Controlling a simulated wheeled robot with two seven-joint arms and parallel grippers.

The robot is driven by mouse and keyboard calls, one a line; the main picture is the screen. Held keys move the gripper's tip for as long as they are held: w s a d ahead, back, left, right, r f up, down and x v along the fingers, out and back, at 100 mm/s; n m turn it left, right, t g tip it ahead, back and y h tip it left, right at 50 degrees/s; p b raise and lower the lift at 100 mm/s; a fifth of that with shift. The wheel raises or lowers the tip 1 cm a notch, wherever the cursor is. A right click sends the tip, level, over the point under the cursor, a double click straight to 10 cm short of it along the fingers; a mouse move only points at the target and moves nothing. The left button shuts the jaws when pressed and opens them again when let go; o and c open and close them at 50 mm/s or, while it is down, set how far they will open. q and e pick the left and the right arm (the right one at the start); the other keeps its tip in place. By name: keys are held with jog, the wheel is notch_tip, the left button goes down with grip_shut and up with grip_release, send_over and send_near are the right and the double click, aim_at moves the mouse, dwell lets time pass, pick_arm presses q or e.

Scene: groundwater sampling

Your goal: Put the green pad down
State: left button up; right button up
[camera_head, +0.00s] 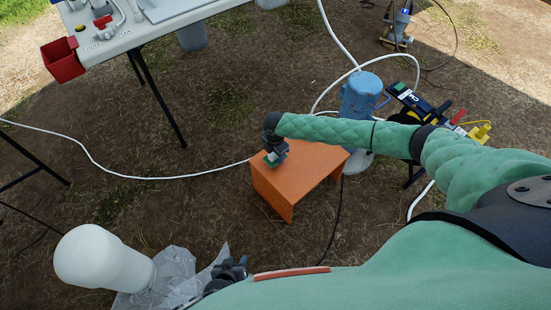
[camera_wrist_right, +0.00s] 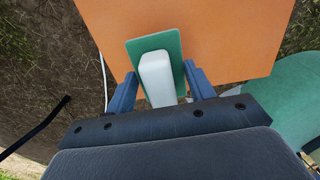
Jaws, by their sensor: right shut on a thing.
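The green pad (camera_wrist_right: 135,52), a thin green plate with a white block-like handle (camera_wrist_right: 157,80), is between the fingers of my right gripper (camera_wrist_right: 160,84) in the right wrist view. The gripper is shut on the handle. In the head view the right gripper (camera_head: 274,148) is over the left part of the orange stool's top (camera_head: 303,168), with the green pad (camera_head: 272,159) below it. I cannot tell whether the pad touches the stool. My left gripper (camera_head: 230,268) is low in the head view, away from the stool, with its fingers unclear.
A blue-topped well casing (camera_head: 361,98) stands behind the stool, with a dark instrument case (camera_head: 418,104) to its right. A white table (camera_head: 135,27) with a red bin (camera_head: 62,60) is at upper left. A white container (camera_head: 100,257) and clear plastic sheet (camera_head: 178,272) are at lower left.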

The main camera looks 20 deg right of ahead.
aim_at(275, 158)
jog(key=shift+f, duration=1.75)
jog(key=shift+f, duration=0.2)
jog(key=o, duration=0.9)
jog(key=shift+o, duration=0.2)
jog(key=shift+r, duration=0.15)
